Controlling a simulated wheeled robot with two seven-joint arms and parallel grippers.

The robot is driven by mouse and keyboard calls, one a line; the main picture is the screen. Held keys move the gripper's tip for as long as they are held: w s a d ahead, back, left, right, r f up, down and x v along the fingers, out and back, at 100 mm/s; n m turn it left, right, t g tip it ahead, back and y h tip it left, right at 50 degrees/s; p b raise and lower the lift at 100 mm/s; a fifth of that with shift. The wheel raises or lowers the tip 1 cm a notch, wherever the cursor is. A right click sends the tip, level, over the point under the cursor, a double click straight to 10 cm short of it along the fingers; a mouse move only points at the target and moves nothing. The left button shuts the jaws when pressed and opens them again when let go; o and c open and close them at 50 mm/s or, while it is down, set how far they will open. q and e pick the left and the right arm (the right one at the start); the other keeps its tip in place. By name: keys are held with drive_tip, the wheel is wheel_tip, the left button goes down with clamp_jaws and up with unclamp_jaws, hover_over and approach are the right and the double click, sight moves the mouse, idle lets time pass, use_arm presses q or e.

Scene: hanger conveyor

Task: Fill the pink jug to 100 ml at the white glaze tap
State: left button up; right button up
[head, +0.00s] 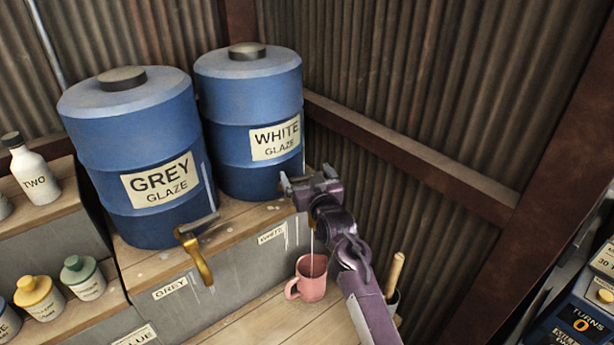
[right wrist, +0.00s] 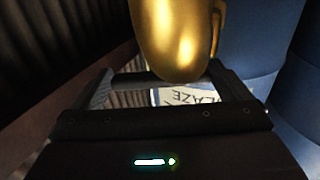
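The pink jug (head: 312,281) stands upright on the wooden ledge below the white glaze tap (head: 311,224), its handle to the left. A thin pale stream runs from the tap into the jug; the liquid level and any marks cannot be read. My right gripper (head: 309,182) is at the top of this tap, fingers wide apart. In the right wrist view, the gold tap body (right wrist: 178,40) is close in front of the gripper (right wrist: 158,88), and a grey bar, apparently the tap lever, spans between the fingers. My left gripper is not in view.
The white glaze barrel (head: 250,105) stands behind the tap. The grey glaze barrel (head: 135,150) and its gold tap (head: 197,258) are to the left. Several bottles (head: 38,297) stand far left. A wooden-handled tool (head: 395,272) stands right of my arm, near the corrugated wall (head: 430,80).

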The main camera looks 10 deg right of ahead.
drive_tip(key=shift+f, duration=0.1)
drive_tip(key=s, duration=0.2)
drive_tip(key=s+b, duration=0.1)
drive_tip(key=s, duration=0.1)
drive_tip(key=s+b, duration=0.1)
drive_tip(key=s, duration=0.1)
drive_tip(key=shift+s+d+f, duration=0.1)
drive_tip(key=shift+s+d, duration=0.1)
drive_tip(key=shift+d, duration=0.1)
drive_tip(key=shift+s, duration=0.7)
idle(1.2)
